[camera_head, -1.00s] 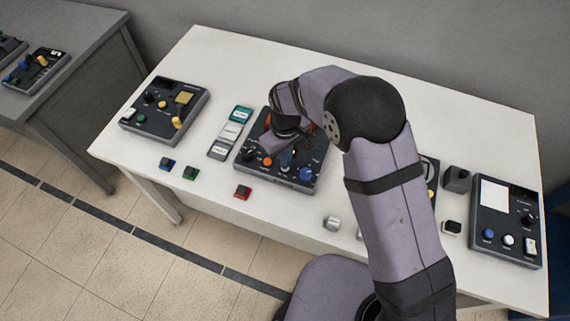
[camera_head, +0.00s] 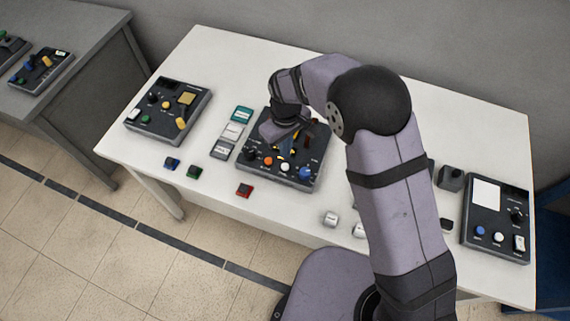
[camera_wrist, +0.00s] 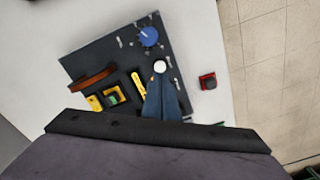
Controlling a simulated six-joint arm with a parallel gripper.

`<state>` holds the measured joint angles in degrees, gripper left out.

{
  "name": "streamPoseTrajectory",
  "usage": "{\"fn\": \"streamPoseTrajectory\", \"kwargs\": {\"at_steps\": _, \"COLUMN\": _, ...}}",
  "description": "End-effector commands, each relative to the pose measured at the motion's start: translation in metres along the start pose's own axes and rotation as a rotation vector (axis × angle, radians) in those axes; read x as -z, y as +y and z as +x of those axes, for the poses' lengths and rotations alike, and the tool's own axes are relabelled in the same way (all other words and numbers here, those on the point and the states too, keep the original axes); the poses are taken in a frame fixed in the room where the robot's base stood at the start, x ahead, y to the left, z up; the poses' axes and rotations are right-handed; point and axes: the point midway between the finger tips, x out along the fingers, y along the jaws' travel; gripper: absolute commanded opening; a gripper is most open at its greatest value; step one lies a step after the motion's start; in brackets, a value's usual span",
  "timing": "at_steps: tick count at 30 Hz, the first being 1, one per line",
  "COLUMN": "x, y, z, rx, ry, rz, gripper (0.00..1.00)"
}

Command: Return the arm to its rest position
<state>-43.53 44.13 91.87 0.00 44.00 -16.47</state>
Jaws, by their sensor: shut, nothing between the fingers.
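My gripper (camera_head: 283,137) is over the middle dark control panel (camera_head: 262,173) on the white table. In the wrist view, the gripper's blue-grey fingers (camera_wrist: 164,100) are together with nothing held. They overlap the panel in the picture, close to a white knob (camera_wrist: 160,67) and a yellow part (camera_wrist: 138,86). I cannot tell whether they touch the panel. A blue knob (camera_wrist: 148,37) and an orange-brown handle (camera_wrist: 92,79) show on the panel. My arm is bent and stretched out over the table.
Another panel (camera_head: 168,110) stands at the left and one (camera_head: 497,220) at the right. Three small tiles (camera_head: 232,132) lie beside the middle panel. Small blue, green and red blocks (camera_head: 244,190) lie near the front edge. The table's back stretch is clear.

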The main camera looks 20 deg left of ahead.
Motion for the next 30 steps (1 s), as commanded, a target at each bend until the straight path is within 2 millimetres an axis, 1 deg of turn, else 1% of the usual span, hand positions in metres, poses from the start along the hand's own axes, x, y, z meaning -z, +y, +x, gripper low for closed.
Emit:
{"fn": "streamPoseTrajectory", "kwargs": {"at_steps": 11, "x": 0.000, "y": 0.000, "z": 0.000, "rx": 0.000, "ry": 0.000, "rz": 0.006, "gripper": 0.00}}
{"fn": "streamPoseTrajectory", "kwargs": {"at_steps": 15, "x": 0.001, "y": 0.000, "z": 0.001, "rx": -0.002, "ry": 0.007, "rz": 0.092, "gripper": 0.00}}
{"fn": "streamPoseTrajectory", "kwargs": {"at_steps": 17, "x": -0.019, "y": -0.006, "z": 0.013, "rx": 0.008, "ry": -0.038, "rz": 0.138, "gripper": 0.00}}
{"fn": "streamPoseTrajectory", "kwargs": {"at_steps": 20, "x": -0.064, "y": -0.019, "z": 0.032, "rx": 0.026, "ry": -0.131, "rz": 0.185, "gripper": 0.00}}
{"fn": "streamPoseTrajectory", "kwargs": {"at_steps": 21, "x": -0.086, "y": -0.025, "z": 0.037, "rx": 0.032, "ry": -0.172, "rz": 0.203, "gripper": 0.00}}
{"fn": "streamPoseTrajectory", "kwargs": {"at_steps": 22, "x": -0.101, "y": -0.030, "z": 0.037, "rx": 0.035, "ry": -0.198, "rz": 0.216, "gripper": 0.00}}
{"fn": "streamPoseTrajectory", "kwargs": {"at_steps": 23, "x": -0.117, "y": -0.034, "z": 0.036, "rx": 0.038, "ry": -0.220, "rz": 0.229, "gripper": 0.00}}
{"fn": "streamPoseTrajectory", "kwargs": {"at_steps": 24, "x": -0.136, "y": -0.037, "z": 0.031, "rx": 0.041, "ry": -0.243, "rz": 0.252, "gripper": 0.00}}
{"fn": "streamPoseTrajectory", "kwargs": {"at_steps": 25, "x": -0.151, "y": -0.037, "z": 0.027, "rx": 0.044, "ry": -0.258, "rz": 0.274, "gripper": 0.00}}
{"fn": "streamPoseTrajectory", "kwargs": {"at_steps": 26, "x": -0.166, "y": -0.037, "z": 0.021, "rx": 0.047, "ry": -0.270, "rz": 0.299, "gripper": 0.00}}
{"fn": "streamPoseTrajectory", "kwargs": {"at_steps": 27, "x": -0.185, "y": -0.035, "z": 0.013, "rx": 0.051, "ry": -0.280, "rz": 0.337, "gripper": 0.00}}
{"fn": "streamPoseTrajectory", "kwargs": {"at_steps": 30, "x": -0.229, "y": -0.029, "z": -0.008, "rx": 0.064, "ry": -0.289, "rz": 0.436, "gripper": 0.00}}
